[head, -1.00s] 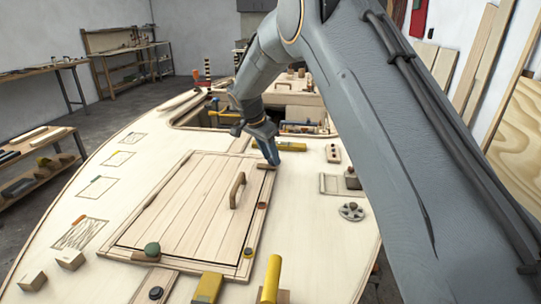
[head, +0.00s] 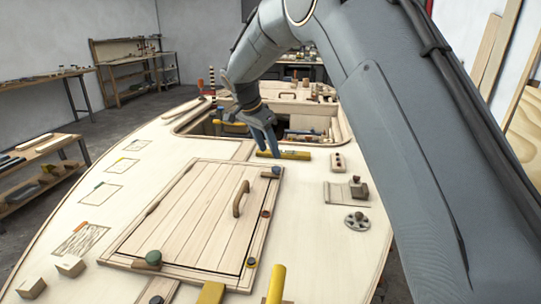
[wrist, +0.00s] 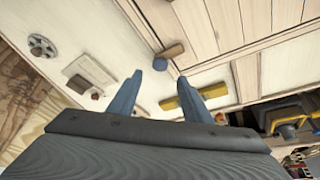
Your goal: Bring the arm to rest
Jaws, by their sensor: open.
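My gripper (head: 265,138) hangs from my grey arm above the plywood deck (head: 320,230), beyond the top right corner of the planked hatch (head: 195,215). Its two blue fingers are apart with nothing between them. A yellow bar (head: 285,155) lies on the deck just past the fingers; the wrist view shows the yellow bar (wrist: 184,99) beside one finger. I cannot tell the exact height of the fingertips above it.
A blue-ended latch (head: 271,172) sits at the hatch corner. The open well (head: 200,124) holds several items. A grey handwheel (head: 356,221) and a small block on a plate (head: 357,187) stand to the right. Yellow handles (head: 274,284) rise at the front. The left deck has free room.

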